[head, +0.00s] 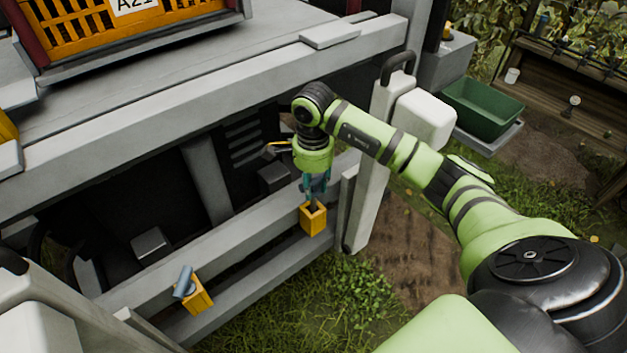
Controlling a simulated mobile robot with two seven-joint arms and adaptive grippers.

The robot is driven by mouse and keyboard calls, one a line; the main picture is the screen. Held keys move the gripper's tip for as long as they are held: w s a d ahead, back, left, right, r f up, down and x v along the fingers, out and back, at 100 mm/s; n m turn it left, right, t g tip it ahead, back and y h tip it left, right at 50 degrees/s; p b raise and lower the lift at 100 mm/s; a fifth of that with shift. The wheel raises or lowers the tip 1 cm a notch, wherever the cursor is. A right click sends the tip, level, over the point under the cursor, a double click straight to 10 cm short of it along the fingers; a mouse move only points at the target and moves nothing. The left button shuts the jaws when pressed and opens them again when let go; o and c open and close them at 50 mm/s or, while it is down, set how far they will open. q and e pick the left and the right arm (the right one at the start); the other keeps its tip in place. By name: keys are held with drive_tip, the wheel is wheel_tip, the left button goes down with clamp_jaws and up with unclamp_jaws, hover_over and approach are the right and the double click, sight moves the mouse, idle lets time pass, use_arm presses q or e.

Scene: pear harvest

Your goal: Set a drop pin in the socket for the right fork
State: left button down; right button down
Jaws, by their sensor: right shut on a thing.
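My right gripper (315,190) points down, directly over a yellow socket block (313,219) on the grey rail at the right. It is shut on a drop pin, a small grey-blue piece that is hard to tell apart from the fingers. The socket's dark opening shows just below the fingertips. I cannot tell whether the pin's lower end is inside it. A second yellow socket (197,299) sits on the rail at the lower left, with a grey cylindrical pin (183,281) showing tilted at its top. My left gripper is not in view.
An orange crate (130,32) stands on the grey deck at the upper left. A white box-like post (425,118) stands right of the right socket. A green bin (482,108) is farther right. Grass lies below the rails.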

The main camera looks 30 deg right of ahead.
drive_tip(key=shift+f+b, duration=1.9)
drive_tip(key=shift+f, duration=0.55)
drive_tip(key=c, duration=0.8)
unclamp_jaws()
drive_tip(key=shift+c, duration=0.2)
drive_tip(key=o, duration=0.5)
drive_tip(key=shift+r, duration=0.1)
drive_tip(key=shift+r+p, duration=2.25)
drive_tip(key=shift+r, duration=1.2)
